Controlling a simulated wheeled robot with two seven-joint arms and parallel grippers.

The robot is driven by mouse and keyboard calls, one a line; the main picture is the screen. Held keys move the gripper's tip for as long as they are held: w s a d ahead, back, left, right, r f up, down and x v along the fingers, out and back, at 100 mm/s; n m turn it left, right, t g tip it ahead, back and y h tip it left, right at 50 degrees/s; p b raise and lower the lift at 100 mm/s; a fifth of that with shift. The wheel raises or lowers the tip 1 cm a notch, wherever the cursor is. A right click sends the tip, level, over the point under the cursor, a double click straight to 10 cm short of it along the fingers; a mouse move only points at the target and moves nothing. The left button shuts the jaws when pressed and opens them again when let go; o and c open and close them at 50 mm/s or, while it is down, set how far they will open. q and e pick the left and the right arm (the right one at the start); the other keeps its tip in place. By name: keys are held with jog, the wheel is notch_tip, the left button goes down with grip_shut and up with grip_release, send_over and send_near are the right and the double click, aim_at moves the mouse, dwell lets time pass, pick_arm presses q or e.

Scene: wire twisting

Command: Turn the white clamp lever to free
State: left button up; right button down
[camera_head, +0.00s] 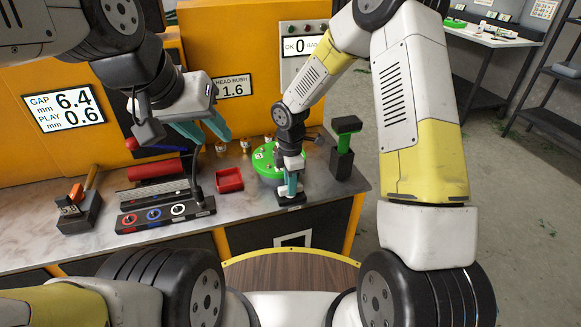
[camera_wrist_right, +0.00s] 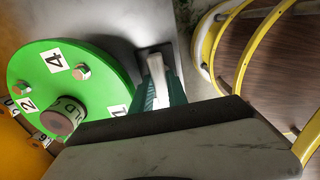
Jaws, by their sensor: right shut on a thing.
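The white clamp lever (camera_wrist_right: 157,78) shows in the right wrist view, standing up from a dark base (camera_wrist_right: 146,52) beside the green disc. My right gripper (camera_wrist_right: 160,92) has its teal fingers on both sides of the lever and is shut on it. In the head view my right gripper (camera_head: 291,186) reaches down over the black base (camera_head: 291,200) near the bench's front edge; the lever is mostly hidden there. No free marking is readable. My left gripper (camera_head: 206,131) hangs above the bench with its teal fingers apart and empty.
The green numbered disc (camera_head: 264,161) is just left of my right gripper. A red tray (camera_head: 229,180), a panel with coloured rings (camera_head: 165,215) and an orange-handled block (camera_head: 79,213) are further left on the bench.

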jog(key=c, duration=1.3)
grip_release()
